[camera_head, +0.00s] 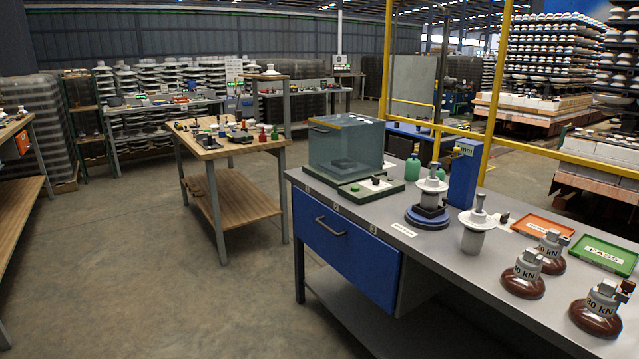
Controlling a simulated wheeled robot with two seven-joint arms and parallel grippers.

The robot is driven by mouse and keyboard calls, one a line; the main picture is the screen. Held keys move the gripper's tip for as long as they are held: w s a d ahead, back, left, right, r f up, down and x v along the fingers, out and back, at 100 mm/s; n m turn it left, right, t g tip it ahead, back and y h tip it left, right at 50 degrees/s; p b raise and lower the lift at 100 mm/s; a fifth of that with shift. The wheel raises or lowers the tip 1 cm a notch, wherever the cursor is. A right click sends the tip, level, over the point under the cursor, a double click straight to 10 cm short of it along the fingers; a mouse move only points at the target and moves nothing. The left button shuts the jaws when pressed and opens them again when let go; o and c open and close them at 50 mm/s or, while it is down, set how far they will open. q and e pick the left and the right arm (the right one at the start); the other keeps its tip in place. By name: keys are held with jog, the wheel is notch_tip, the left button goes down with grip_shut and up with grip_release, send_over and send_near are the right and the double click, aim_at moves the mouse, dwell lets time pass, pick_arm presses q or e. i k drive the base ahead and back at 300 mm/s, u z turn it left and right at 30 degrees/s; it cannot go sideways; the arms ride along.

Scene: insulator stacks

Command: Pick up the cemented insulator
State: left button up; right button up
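Several insulator-like pieces stand on the grey-topped workbench at the right. A white insulator (432,186) with a metal pin sits upright on a blue round stand (428,217). Another white-topped insulator (478,220) with a grey lower body and upright pin stands nearer. Three brown insulators with grey caps marked in kN stand at the right: one at the back (550,265), one in the middle (522,286) and one in front (597,318). I cannot tell which piece is the cemented one. Neither of my grippers is in view.
The workbench (345,215) also holds a clear box (345,148), green bottles, a blue post (464,175), an orange tray (543,230) and a green PASS tray (604,255). A wooden table (205,152) stands left of it. The floor (140,270) between is clear.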

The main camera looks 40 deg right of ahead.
aim_at(431, 186)
jog(key=i, duration=2.3)
jog(key=z, duration=1.7)
jog(key=i, duration=1.2)
jog(key=z, duration=1.15)
